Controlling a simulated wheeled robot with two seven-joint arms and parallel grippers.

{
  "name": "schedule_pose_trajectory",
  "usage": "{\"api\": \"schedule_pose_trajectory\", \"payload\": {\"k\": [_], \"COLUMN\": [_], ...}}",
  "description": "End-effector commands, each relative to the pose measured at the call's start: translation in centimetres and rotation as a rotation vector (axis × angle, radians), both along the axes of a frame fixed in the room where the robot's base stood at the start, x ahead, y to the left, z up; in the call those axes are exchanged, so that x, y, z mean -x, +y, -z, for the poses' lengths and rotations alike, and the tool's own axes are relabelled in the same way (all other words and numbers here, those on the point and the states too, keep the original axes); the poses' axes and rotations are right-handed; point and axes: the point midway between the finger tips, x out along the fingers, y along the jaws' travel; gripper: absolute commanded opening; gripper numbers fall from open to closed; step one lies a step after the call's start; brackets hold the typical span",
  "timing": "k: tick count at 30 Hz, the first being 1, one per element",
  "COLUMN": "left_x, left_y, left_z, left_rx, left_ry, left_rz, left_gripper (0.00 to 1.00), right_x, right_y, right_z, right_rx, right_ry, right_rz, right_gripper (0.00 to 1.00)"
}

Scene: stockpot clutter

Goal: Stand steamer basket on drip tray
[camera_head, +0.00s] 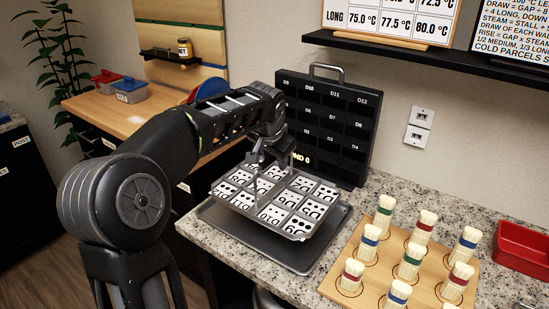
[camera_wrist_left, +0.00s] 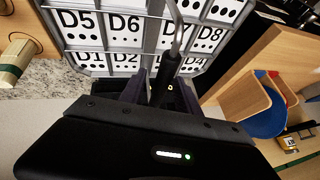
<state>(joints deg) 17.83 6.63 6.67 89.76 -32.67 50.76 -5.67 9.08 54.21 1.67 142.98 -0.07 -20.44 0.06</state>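The steamer basket (camera_head: 300,228), a grey wire frame with compartments of white numbered cards, is over the drip tray (camera_head: 335,228) in the head view. The tray is a flat grey metal pan on the granite counter. Whether the basket's underside touches the tray cannot be told. My left gripper (camera_head: 268,157) is above the basket, at its handle. In the left wrist view, the fingers (camera_wrist_left: 163,90) close around the handle's dark grip, and the basket (camera_wrist_left: 105,48) shows beyond with cards such as D5 and D6. My right gripper is not in view.
A black panel (camera_head: 330,115) with D-numbered slots stands close behind the basket. A wooden board (camera_head: 385,265) with several banded pale pegs is at the right, beside the tray. A red bin (camera_head: 522,248) is at the far right. A wooden side table (camera_head: 125,112) is at the left.

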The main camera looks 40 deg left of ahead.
Motion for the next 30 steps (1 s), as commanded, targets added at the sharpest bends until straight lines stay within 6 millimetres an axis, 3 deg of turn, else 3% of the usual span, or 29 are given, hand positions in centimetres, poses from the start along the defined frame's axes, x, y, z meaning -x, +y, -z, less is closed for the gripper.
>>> {"api": "schedule_pose_trajectory", "payload": {"k": [8, 24, 30], "left_x": [0.3, 4.8, 5.6], "left_y": [-0.1, -2.4, -2.8], "left_z": [-0.9, -9.3, -10.5], "left_rx": [-0.001, -0.001, 0.0], "left_ry": [-0.002, -0.003, -0.001], "left_rz": [0.0, 0.0, 0.001], "left_gripper": [0.39, 0.39, 0.39], "right_x": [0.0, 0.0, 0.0], "right_y": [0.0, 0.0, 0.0], "right_z": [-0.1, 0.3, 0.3], "right_rx": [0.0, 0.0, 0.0], "right_ry": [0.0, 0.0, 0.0], "right_rz": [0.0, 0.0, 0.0], "right_gripper": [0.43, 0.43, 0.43]}}
